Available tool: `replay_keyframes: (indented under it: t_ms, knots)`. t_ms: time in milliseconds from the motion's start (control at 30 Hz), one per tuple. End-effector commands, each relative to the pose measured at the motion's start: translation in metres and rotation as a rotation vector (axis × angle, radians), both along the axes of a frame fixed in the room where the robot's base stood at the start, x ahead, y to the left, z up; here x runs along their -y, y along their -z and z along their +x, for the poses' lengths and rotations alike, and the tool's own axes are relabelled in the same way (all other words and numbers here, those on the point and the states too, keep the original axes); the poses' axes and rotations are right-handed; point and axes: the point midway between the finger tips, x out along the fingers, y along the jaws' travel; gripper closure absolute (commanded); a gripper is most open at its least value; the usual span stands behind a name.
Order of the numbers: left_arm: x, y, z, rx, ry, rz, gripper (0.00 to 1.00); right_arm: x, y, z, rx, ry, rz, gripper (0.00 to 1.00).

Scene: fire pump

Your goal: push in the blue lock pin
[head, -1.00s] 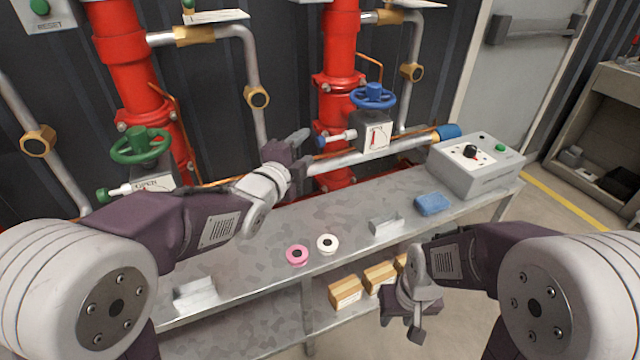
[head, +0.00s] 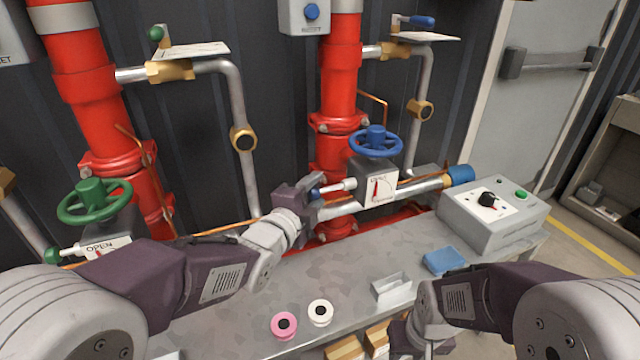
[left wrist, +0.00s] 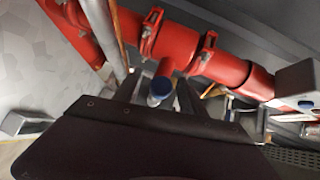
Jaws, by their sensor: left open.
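The blue lock pin (head: 317,192) has a blue knob on a white rod and sticks out leftward from the grey valve box (head: 374,180) under the blue handwheel (head: 375,142). My left gripper (head: 309,194) is open at the knob end of the pin. In the left wrist view the blue knob (left wrist: 160,87) shows between the two dark fingers (left wrist: 157,92); I cannot tell whether they touch it. My right gripper (head: 403,342) is low at the bottom edge, mostly hidden or cut off.
A second valve with a green handwheel (head: 94,199) and a green-knobbed pin (head: 55,256) is at the left. The metal bench (head: 235,310) holds a pink spool (head: 284,325), a white spool (head: 320,312), a blue sponge (head: 444,261) and a grey control box (head: 492,218). Red pipes stand behind.

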Motion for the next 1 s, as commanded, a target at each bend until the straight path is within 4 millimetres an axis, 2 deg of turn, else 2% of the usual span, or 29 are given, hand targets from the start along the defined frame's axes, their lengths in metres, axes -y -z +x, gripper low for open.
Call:
replay_keyframes:
  t_ms: [200,233,400,1000]
  knots:
    - [0.0,0.0,-0.0003,0.0,0.0,0.0,0.51,0.0,0.0,-0.0002,0.0,0.0,0.0,0.64]
    - [-0.0001,0.0001,-0.0003,0.0,0.0,0.0,0.54,0.0,0.0,-0.0002,0.0,0.0,0.0,0.64]
    - [-0.0002,0.0001,-0.0003,0.0,0.0,0.0,1.0,0.0,0.0,-0.0002,0.0,0.0,0.0,0.64]
    - [-0.0003,0.0003,-0.0001,-0.001,-0.001,0.001,1.0,0.0,0.0,-0.0001,0.0,0.0,0.0,0.64]
